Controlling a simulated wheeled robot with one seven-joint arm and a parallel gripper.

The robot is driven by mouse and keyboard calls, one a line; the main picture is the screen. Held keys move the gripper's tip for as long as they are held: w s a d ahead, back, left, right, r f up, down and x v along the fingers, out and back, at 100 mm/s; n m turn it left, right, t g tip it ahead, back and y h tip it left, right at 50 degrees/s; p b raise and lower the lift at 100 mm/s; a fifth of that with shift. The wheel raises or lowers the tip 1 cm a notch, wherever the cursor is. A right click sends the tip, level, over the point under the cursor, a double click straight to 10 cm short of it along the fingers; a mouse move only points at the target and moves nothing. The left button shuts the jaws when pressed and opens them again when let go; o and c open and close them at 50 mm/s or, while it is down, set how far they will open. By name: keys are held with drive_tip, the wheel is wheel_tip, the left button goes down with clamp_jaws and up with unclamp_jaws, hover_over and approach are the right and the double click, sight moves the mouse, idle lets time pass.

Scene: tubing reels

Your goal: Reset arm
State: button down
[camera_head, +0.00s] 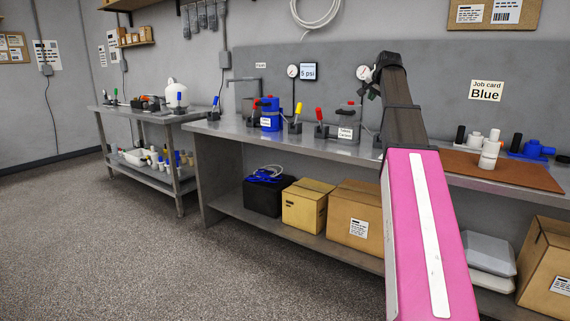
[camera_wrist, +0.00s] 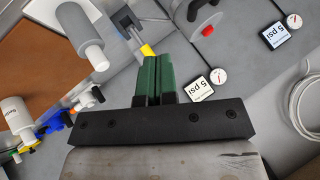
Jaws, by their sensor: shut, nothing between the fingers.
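My arm, with its pink link, reaches forward over the right part of the long workbench (camera_head: 232,124). My gripper (camera_head: 371,88) is at the far end of the arm, small and dark against the back panel, above the bench. In the wrist view its green fingers (camera_wrist: 155,60) are together with nothing between them. A yellow-tipped handle (camera_wrist: 148,50) shows just past the fingertips; I cannot tell whether they touch it. A grey cylinder (camera_wrist: 82,38) lies to the left of the fingers in that view.
A blue canister (camera_head: 268,114) and levers stand left of my arm on the bench. A brown mat (camera_head: 515,177) with white and blue fittings lies to the right. Gauges (camera_head: 293,71) and a Blue job card (camera_head: 486,91) are on the panel. Floor at left is clear.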

drive_tip(key=s+a+f+n+g, duration=0.1)
drive_tip(key=s+a+f, duration=0.2)
drive_tip(key=f, duration=0.9)
drive_tip(key=s+a+f+n+g, duration=0.1)
drive_tip(key=s+a+f+g, duration=0.15)
drive_tip(key=f, duration=0.85)
drive_tip(key=s+a+f+n+g, duration=0.1)
drive_tip(key=s+a+f+n, duration=0.2)
drive_tip(key=f, duration=0.9)
drive_tip(key=s+a+f+n+g, duration=0.1)
drive_tip(key=s+a+f+g, duration=0.1)
drive_tip(key=s+f, duration=1)
drive_tip(key=s+a+f+n+g, duration=0.2)
drive_tip(key=s+a+f, duration=0.3)
drive_tip(key=s+f, duration=0.8)
drive_tip(key=shift+s+a+f, duration=0.15)
drive_tip(key=shift+a+f, duration=0.15)
drive_tip(key=shift+f, duration=0.4)
